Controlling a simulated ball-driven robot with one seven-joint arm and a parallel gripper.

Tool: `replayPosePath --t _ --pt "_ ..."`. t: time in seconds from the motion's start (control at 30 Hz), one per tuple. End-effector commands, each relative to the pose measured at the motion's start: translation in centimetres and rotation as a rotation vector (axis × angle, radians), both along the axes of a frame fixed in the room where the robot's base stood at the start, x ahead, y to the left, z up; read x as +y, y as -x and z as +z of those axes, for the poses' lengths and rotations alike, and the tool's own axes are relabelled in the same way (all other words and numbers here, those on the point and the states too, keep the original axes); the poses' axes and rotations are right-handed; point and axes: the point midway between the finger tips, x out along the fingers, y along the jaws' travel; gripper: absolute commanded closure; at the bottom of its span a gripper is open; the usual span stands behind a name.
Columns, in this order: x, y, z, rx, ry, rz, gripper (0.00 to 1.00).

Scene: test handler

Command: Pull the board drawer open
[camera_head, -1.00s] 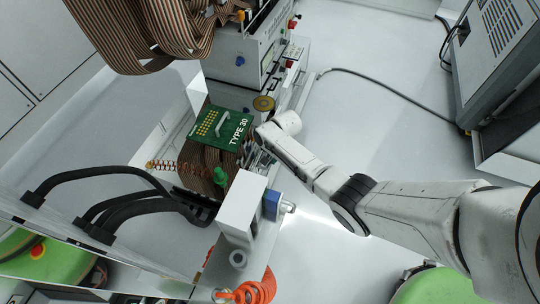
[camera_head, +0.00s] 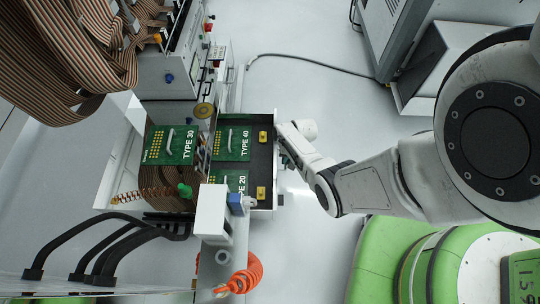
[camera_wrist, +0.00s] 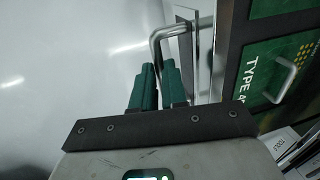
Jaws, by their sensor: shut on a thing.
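The board drawer (camera_head: 262,168) stands pulled out in the head view. It is a dark tray holding green boards marked TYPE 40 (camera_head: 232,143) and TYPE 20 (camera_head: 229,182). In the wrist view, its silver bar handle (camera_wrist: 168,34) rises from the metal front plate, and the TYPE 40 board (camera_wrist: 272,70) lies at the right. My gripper (camera_wrist: 158,78), with green fingers, is shut on this handle. In the head view my arm reaches the drawer's right side; the fingers are hard to make out there.
A green TYPE 30 board (camera_head: 170,145) sits left of the drawer. A white block (camera_head: 211,210) and a coiled orange hose (camera_head: 246,274) are near the drawer's lower end. Clear pale floor (camera_head: 290,95) lies to the upper right.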

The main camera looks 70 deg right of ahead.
Motion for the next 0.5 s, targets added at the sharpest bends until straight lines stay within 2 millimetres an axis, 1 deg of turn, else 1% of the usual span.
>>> replayPosePath --t 0.03,0.2,0.33,0.5 --pt "-0.2 1.0 0.1 0.002 -0.003 -0.004 1.0" --pt "-1.0 3.0 0.1 0.002 -0.003 -0.003 1.0" --pt "-1.3 3.8 0.0 0.002 -0.003 0.0 1.0" --pt "-1.4 4.2 0.0 0.002 -0.002 0.001 1.0"
